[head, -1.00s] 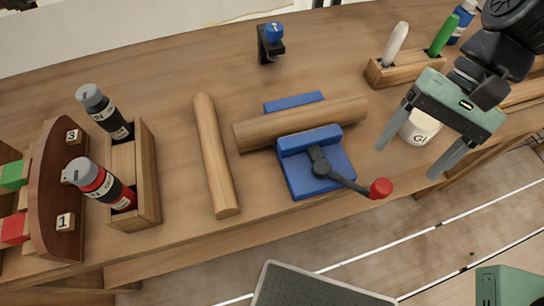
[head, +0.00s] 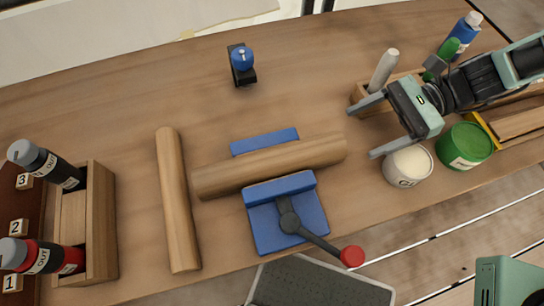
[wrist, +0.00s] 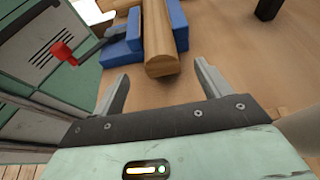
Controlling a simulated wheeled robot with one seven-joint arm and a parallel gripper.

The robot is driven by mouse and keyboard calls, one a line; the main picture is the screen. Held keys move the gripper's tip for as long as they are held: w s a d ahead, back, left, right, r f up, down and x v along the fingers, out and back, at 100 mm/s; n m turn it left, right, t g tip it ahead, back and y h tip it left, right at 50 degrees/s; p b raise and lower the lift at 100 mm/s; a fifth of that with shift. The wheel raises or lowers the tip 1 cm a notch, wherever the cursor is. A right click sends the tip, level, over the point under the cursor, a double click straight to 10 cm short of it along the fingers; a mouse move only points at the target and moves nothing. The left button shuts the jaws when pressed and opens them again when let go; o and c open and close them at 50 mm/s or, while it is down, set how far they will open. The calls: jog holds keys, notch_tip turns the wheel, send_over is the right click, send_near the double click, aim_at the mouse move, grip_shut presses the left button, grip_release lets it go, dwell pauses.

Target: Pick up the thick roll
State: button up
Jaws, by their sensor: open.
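The thick wooden roll (head: 268,165) lies in a blue vise (head: 285,215), between its two blue jaws, with its right end sticking out. My gripper (head: 362,131) is open and empty, just right of that end, its fingers pointing left toward it. In the wrist view the end of the thick roll (wrist: 160,52) shows ahead, between the directions of the two spread fingers of my gripper (wrist: 161,82). A thinner wooden roll (head: 177,200) lies on the bench left of the vise.
The vise's red-knobbed lever (head: 352,257) reaches toward the front edge. A wooden box (head: 103,225) with bottles stands left.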

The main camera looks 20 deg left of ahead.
aim_at(326, 148)
jog(key=p+x, duration=0.1)
jog(key=x, duration=0.8)
jog(key=shift+s+a+f, duration=0.1)
jog(key=c, duration=1.3)
